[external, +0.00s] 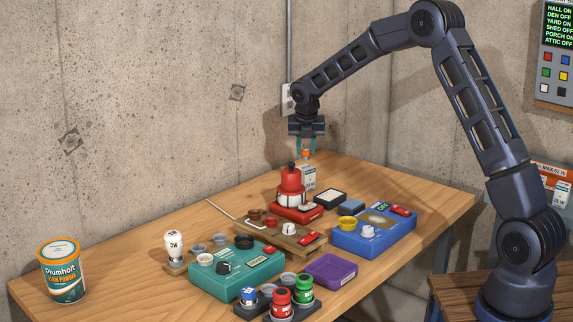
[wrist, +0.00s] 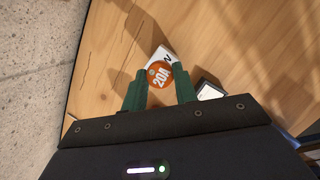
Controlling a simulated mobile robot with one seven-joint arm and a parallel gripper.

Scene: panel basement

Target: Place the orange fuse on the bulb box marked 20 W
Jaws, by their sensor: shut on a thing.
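The orange fuse (external: 305,155), its round top marked 20A in the wrist view (wrist: 160,75), is between the green fingers of my gripper (external: 306,146). My gripper is shut on it, with the fingers pointing down at the far end of the table. A small white box (external: 308,178) with a label stands directly below the fuse. Part of the box shows past the fuse in the wrist view (wrist: 158,54). I cannot read its wattage, nor tell whether the fuse touches its top.
A red lamp device (external: 291,190) stands close in front of the box. A black-framed white tile (external: 330,198), a blue unit (external: 374,232), a teal unit (external: 236,268) and a purple tray (external: 331,270) are nearer. The wall runs behind; bare wood lies right of the box.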

